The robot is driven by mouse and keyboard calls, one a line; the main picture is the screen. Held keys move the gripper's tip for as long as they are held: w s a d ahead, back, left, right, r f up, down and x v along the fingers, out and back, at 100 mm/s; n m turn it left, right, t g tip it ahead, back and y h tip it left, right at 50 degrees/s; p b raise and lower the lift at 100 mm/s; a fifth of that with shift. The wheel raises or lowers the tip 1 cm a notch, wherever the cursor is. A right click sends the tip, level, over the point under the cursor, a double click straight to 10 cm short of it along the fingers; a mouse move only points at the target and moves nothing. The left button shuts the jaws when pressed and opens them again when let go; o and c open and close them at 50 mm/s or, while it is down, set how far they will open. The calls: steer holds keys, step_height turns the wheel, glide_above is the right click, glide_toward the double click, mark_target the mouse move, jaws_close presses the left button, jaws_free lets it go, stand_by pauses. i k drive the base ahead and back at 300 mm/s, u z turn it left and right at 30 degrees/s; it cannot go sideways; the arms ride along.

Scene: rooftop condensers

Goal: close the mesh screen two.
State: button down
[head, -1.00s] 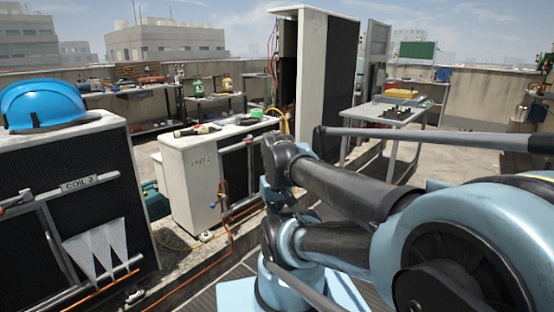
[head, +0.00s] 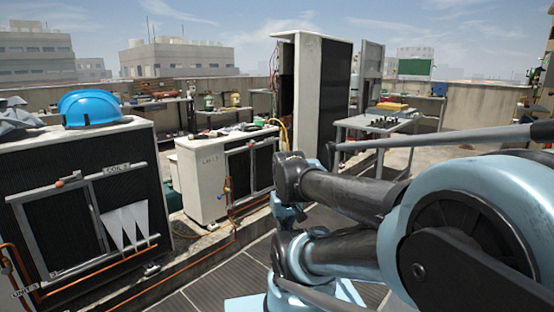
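No label reading "mesh screen two" is legible. The white middle condenser (head: 201,180) has faint lettering on its end, too blurred to read surely. On its dark coil face is a grey-framed screen (head: 238,177), partly behind my arm. The nearer left condenser (head: 130,172) carries a "COIL 3" label. I cannot tell whether either screen is open. My arm is folded at the right; my gripper is not in view.
A blue hard hat (head: 90,108) sits on the left condenser. Copper pipes (head: 190,263) run along the low ledge between the units and the grated walkway (head: 215,285). A tall cabinet (head: 312,90) and a grey table (head: 372,125) stand behind my arm.

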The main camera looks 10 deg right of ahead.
mark_target(254, 193)
steer(key=z, duration=0.25)
steer(key=i, duration=2.35)
steer(key=u, duration=0.75)
